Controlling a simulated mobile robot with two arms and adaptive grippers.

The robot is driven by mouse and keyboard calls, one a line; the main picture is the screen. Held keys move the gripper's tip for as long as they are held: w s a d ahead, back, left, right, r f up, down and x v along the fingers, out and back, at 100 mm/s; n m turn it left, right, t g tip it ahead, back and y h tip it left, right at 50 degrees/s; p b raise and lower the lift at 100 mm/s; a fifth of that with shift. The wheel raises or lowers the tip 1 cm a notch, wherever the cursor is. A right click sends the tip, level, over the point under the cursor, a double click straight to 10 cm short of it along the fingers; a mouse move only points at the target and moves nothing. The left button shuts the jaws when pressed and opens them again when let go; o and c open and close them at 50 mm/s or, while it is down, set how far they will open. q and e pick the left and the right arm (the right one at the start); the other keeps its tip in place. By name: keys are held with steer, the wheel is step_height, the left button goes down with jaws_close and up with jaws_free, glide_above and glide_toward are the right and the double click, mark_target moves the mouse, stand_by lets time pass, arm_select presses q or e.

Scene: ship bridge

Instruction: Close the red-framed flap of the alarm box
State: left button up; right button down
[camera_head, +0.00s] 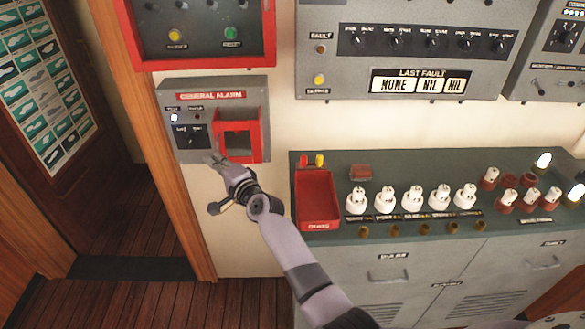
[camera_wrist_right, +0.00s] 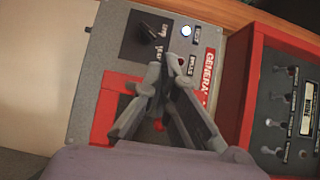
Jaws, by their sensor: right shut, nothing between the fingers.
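The grey alarm box (camera_head: 172,97), labelled GENERAL ALARM, hangs on the cream wall at left centre. Its red-framed flap (camera_head: 256,150) is at the right half of its front. The inner red frame looks out of line with the outer red surround; the exact angle is unclear. My right gripper (camera_head: 212,159) is shut and empty, by the box's lower edge, left of the flap. In the right wrist view, the gripper (camera_wrist_right: 165,72) hides part of the red frame (camera_wrist_right: 102,118); a red button (camera_wrist_right: 158,125) shows between the fingers. Contact cannot be told. My left gripper is not in view.
A red-framed panel (camera_head: 150,60) sits just above the alarm box. A grey console (camera_head: 330,220) with a red tray (camera_head: 318,190) and several white plugs stands at the right. A wooden door post (camera_head: 165,150) is close at the left.

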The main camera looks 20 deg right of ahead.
steer(key=v, duration=1.2)
steer(key=s+f+n+g+h+b, duration=0.1)
steer(key=s+f+n+g+h, duration=0.25)
steer(key=f, duration=1.85)
steer(key=s+d+f+n+g+b, duration=0.1)
steer(key=s+d+f+n+g, duration=0.15)
steer(key=s+f, duration=0.65)
steer(key=s+d+f+n+g, duration=0.1)
steer(key=s+f+n+g, duration=0.15)
steer(key=s+f, duration=0.65)
steer(key=s+d+f+n+g, duration=0.2)
steer(key=s+f, duration=0.5)
steer(key=s, duration=0.4)
steer(key=s+d+f+n+g+h+b, duration=0.1)
steer(key=s+d+f+n+g, duration=0.2)
steer(key=s, duration=0.8)
steer(key=s+d+f+n+g+h, duration=0.1)
steer(key=s+d+f+n+g, duration=0.1)
steer(key=s+d+f, duration=0.4)
steer(key=s+f, duration=0.5)
steer(key=shift+s+f+n, duration=0.15)
steer(key=shift+f+n, duration=0.05)
steer(key=shift+n, duration=0.15)
steer(key=shift+a+h, duration=0.1)
steer(key=shift+h, duration=0.15)
